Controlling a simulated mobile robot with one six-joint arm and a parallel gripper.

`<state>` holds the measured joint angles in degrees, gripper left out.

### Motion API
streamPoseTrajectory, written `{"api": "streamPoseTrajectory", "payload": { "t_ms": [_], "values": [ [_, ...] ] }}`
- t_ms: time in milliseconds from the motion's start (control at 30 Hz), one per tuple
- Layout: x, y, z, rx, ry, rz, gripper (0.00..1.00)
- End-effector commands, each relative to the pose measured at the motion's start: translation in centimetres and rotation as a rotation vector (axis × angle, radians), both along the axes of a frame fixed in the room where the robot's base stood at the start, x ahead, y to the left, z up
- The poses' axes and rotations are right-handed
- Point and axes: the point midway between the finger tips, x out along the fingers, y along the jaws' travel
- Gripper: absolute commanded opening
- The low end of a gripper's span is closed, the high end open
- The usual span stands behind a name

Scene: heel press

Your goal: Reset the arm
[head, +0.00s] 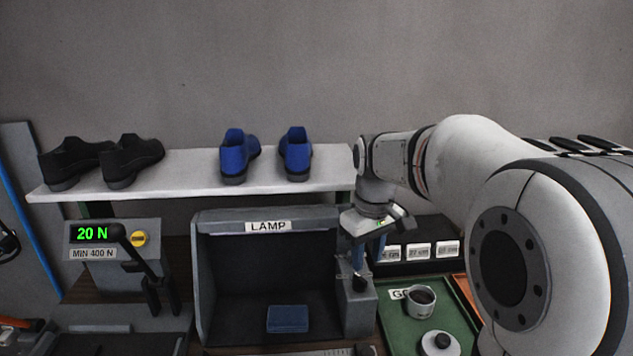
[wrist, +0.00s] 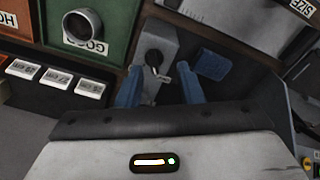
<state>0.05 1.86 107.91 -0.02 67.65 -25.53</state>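My arm reaches in from the right in the head view. My gripper (head: 368,250) points down beside the right side of the lamp box (head: 268,217). In the wrist view its two blue fingers (wrist: 160,86) are apart with nothing between the tips. That knob (wrist: 153,58) lies beyond the fingertips in the wrist view, and I see no contact. A blue block (head: 287,318) lies inside the lamp box; it also shows in the wrist view (wrist: 212,64).
A white shelf (head: 190,183) holds black shoes (head: 130,162) and blue shoes (head: 238,158). A press panel (head: 95,235) reads 20 N and MIN 400 N, with a black lever (head: 135,255). A green tray (head: 405,338) holds a cup (head: 420,302). Labelled boxes (head: 418,253) stand behind it.

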Motion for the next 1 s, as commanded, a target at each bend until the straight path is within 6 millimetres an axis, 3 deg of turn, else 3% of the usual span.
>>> {"api": "streamPoseTrajectory", "payload": {
  "t_ms": [100, 300, 500, 700, 1000],
  "values": [
    [-4.8, 0.0, 0.0, 0.007, -0.054, -0.103, 0.34],
    [-12.1, 0.0, -1.9, 0.030, -0.138, -0.283, 0.34],
    [-16.7, 0.0, -4.2, 0.055, -0.192, -0.405, 0.34],
    [-18.0, -0.1, -5.1, 0.064, -0.208, -0.444, 0.34],
    [-18.0, -0.1, -5.0, 0.064, -0.207, -0.444, 0.34]
  ]
}}
